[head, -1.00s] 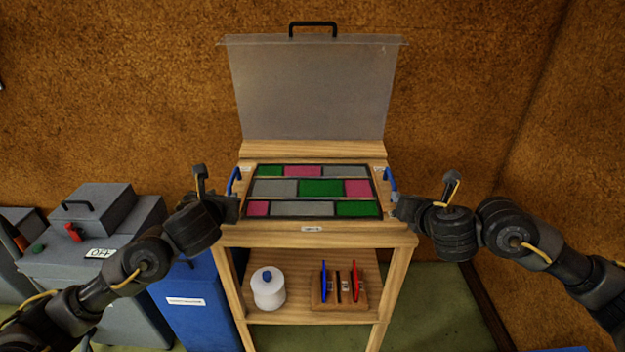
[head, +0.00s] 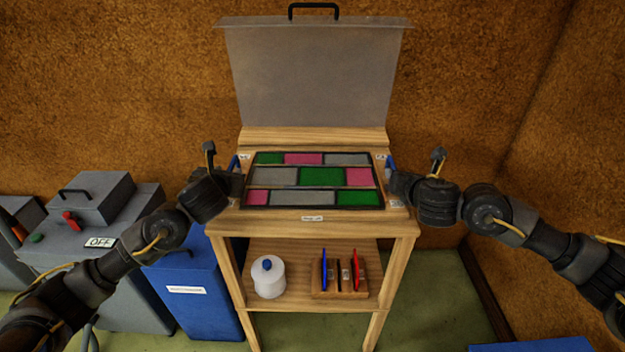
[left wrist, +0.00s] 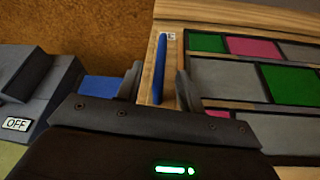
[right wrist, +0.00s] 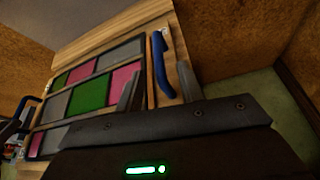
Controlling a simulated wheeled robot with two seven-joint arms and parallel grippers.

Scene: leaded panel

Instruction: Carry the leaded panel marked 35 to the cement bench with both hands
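The leaded panel (head: 320,177), with green, pink and grey panes in dark lead lines, lies on a wooden stand (head: 315,228). A blue handle stands at its left side (left wrist: 159,70) and another at its right side (right wrist: 160,70). My left gripper (head: 238,182) is open, its fingers on either side of the left handle with gaps showing. My right gripper (head: 394,182) is open, with the right handle between or just beyond its fingers. I cannot read a 35 on the small labels. I cannot tell any cement bench.
A clear cover (head: 315,75) with a black handle stands raised behind the panel. The lower shelf holds a white jar (head: 268,280) and a wooden rack (head: 340,280) with blue and red tools. A grey machine marked OFF (head: 90,225) and a blue bin (head: 195,295) stand at left.

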